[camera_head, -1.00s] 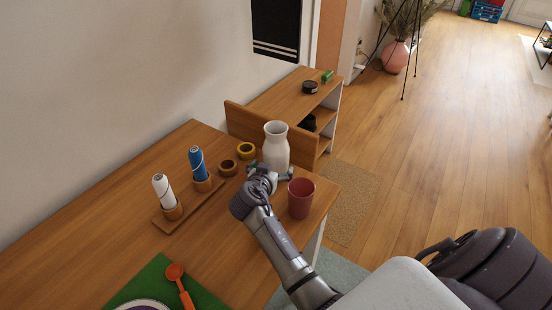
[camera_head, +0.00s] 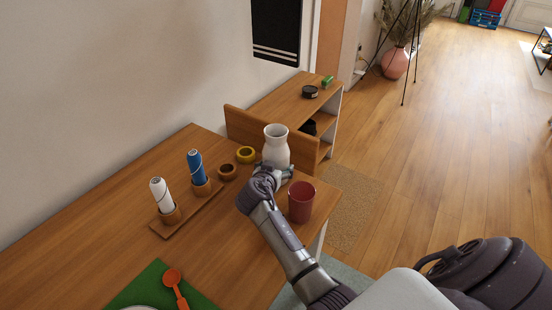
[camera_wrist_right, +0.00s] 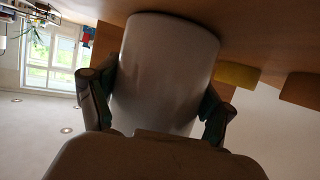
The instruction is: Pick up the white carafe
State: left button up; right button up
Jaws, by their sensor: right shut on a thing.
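The white carafe (camera_head: 276,144) stands upright near the far right end of the wooden table (camera_head: 240,235). My right gripper (camera_head: 273,172) reaches it from the front and is shut around its lower body. In the right wrist view the carafe (camera_wrist_right: 165,70) fills the space between the two fingers of the gripper (camera_wrist_right: 158,110), one against each side. Its base looks level with the tabletop; I cannot tell whether it is lifted. My left gripper is not in view.
A red cup (camera_head: 301,201) stands just right of my right gripper. A yellow ring (camera_head: 246,154) and a brown ring (camera_head: 227,172) lie left of the carafe. A wooden tray (camera_head: 186,211) holds a white and a blue rolled item. A wooden shelf (camera_head: 290,98) stands behind.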

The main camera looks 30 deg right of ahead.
aim_at(276, 140)
jog(key=shift+r, duration=0.1)
jog(key=shift+c, duration=1)
jog(key=shift+w+r, duration=0.1)
notch_tip(276, 140, up, 10)
jog(key=shift+f, duration=0.1)
